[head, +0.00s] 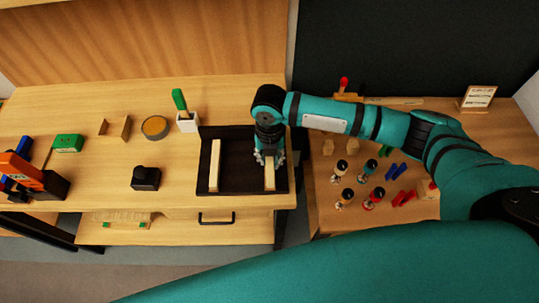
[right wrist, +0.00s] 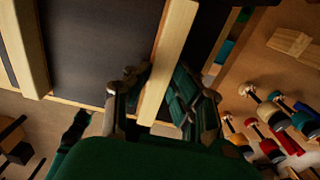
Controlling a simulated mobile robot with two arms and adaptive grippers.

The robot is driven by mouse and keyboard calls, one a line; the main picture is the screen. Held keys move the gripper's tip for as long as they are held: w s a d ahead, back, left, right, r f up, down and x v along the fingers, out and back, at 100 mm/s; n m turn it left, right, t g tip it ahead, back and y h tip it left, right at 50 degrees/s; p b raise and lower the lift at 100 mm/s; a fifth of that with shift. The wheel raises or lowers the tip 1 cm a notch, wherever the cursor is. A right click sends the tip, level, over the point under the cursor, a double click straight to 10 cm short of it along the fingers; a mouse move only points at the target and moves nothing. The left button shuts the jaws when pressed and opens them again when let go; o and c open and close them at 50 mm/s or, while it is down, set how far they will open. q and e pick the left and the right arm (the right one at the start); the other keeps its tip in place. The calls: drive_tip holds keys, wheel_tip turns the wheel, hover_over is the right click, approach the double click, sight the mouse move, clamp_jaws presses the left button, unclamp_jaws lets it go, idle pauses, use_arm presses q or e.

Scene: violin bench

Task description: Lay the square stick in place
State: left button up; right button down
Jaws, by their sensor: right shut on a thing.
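A pale square wooden stick (head: 269,180) is at the right side of a black tray (head: 240,190) on the bench. My right gripper (head: 268,160) points down over the tray and is shut on this stick. In the right wrist view, the stick (right wrist: 168,60) runs between the two fingers (right wrist: 160,105). I cannot tell whether the stick touches the tray floor. A second pale wooden stick (head: 215,165) stands along the tray's left part, apart from the first. My left gripper is not in view.
Left of the tray are a black block (head: 145,179), a round tin (head: 155,127) and a green box (head: 69,143). A white holder (head: 187,123) with a green-handled tool stands behind it. Right of a gap, another bench holds several clamps and pegs (head: 372,198).

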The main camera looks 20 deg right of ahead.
sight(269, 160)
drive_tip(key=shift+f, duration=0.15)
drive_tip(key=c, duration=1.2)
unclamp_jaws()
drive_tip(key=shift+o, duration=0.2)
wheel_tip(269, 160, up, 12)
drive_tip(key=b, duration=0.2)
